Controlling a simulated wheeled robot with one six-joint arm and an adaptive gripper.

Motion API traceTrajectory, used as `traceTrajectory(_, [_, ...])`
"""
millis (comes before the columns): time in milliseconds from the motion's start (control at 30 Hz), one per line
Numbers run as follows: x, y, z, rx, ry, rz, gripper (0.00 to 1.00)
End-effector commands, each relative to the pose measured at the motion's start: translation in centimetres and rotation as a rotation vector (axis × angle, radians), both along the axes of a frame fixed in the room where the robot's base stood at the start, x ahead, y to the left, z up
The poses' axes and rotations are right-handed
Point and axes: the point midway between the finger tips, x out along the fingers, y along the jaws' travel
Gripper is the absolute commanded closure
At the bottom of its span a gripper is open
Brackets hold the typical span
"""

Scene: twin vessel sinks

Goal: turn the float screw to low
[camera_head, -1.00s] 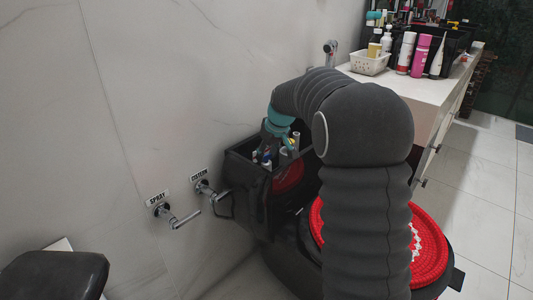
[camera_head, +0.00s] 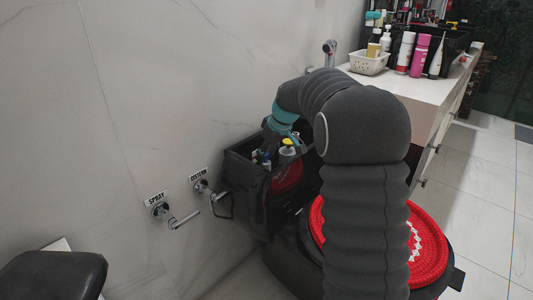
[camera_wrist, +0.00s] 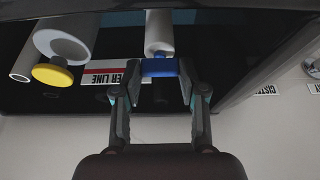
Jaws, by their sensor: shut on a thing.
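The float screw (camera_wrist: 160,67) is a small blue piece at the end of a white tube (camera_wrist: 159,32) in the wrist view. My gripper (camera_wrist: 158,73) has one finger on each side of the blue piece and is shut on it. In the head view my gripper (camera_head: 272,140) reaches into the open black cistern (camera_head: 250,188), and the arm hides part of it. No low or high mark on the screw can be read.
A yellow cap (camera_wrist: 52,75) on a white tube is left of my gripper, beside a partly hidden "WATER LINE" label (camera_wrist: 108,73). The cistern wall is close on the right. Chrome valves marked SPRAY (camera_head: 162,210) and CISTERN (camera_head: 201,187) stick out of the wall.

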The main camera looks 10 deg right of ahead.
Motion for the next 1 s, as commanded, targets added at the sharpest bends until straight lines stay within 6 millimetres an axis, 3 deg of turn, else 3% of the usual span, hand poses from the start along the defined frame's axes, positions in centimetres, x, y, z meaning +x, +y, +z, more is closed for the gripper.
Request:
traceTrajectory(33, [-0.1, 0.0, -0.1, 0.000, 0.005, 0.002, 0.54])
traceTrajectory(100, [-0.1, 0.0, -0.1, -0.001, 0.004, 0.002, 0.36])
traceTrajectory(133, [-0.1, 0.0, -0.1, -0.001, 0.003, 0.002, 0.33])
traceTrajectory(533, [-0.2, -0.2, 0.6, 0.000, 0.000, 0.000, 0.33])
traceTrajectory(1000, [-2.8, -2.1, 8.3, -0.001, -0.001, 0.000, 0.33])
